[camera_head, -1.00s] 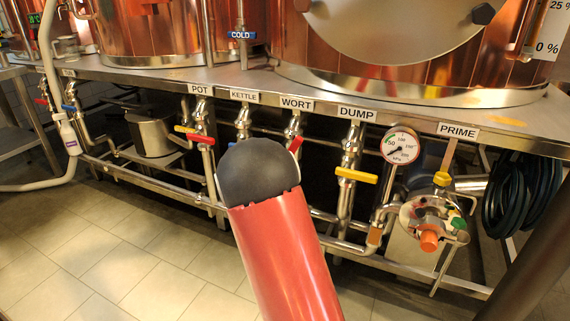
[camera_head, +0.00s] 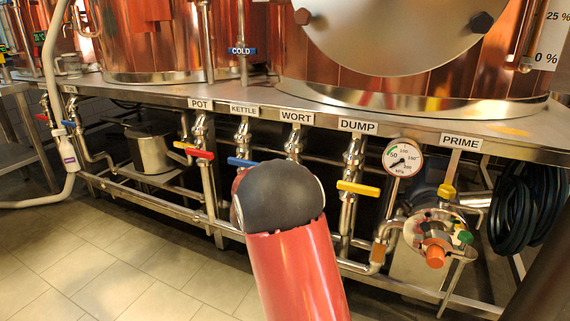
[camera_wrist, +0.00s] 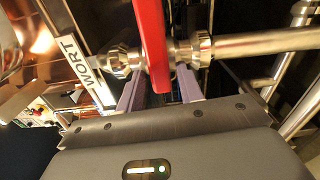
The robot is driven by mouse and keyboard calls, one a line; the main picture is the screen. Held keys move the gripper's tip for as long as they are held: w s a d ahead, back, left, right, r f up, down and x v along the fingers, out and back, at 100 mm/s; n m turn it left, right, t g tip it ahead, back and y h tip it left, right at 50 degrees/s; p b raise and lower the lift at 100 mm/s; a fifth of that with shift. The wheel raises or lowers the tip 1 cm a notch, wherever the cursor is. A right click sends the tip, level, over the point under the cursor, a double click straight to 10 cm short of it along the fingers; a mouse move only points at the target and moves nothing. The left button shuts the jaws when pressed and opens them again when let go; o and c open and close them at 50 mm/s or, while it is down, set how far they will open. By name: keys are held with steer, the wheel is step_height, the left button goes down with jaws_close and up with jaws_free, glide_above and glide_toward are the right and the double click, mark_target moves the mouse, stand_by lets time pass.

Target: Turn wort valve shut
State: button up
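The wort valve's red lever (camera_wrist: 154,45) shows in the wrist view, passing between the two fingers of my gripper (camera_wrist: 158,92). The fingers stand apart on either side of it, with a small gap to the lever visible. The steel valve body and pipe (camera_wrist: 250,43) run behind it. The WORT label (camera_wrist: 74,59) is at the left; it also shows in the head view (camera_head: 296,117). In the head view my red arm hides the gripper and the lever; only the upper valve fitting (camera_head: 294,143) shows above it.
The kettle valve's blue handle (camera_head: 243,162) is just left of my arm, and the dump valve's yellow handle (camera_head: 358,188) is to the right. The pot valve's red handle (camera_head: 199,153), a gauge (camera_head: 402,158) and a pump (camera_head: 432,230) are nearby. The tiled floor (camera_head: 130,260) is clear.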

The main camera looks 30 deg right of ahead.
steer(key=v, duration=0.6)
stand_by(0.3)
steer(key=shift+a, duration=0.1)
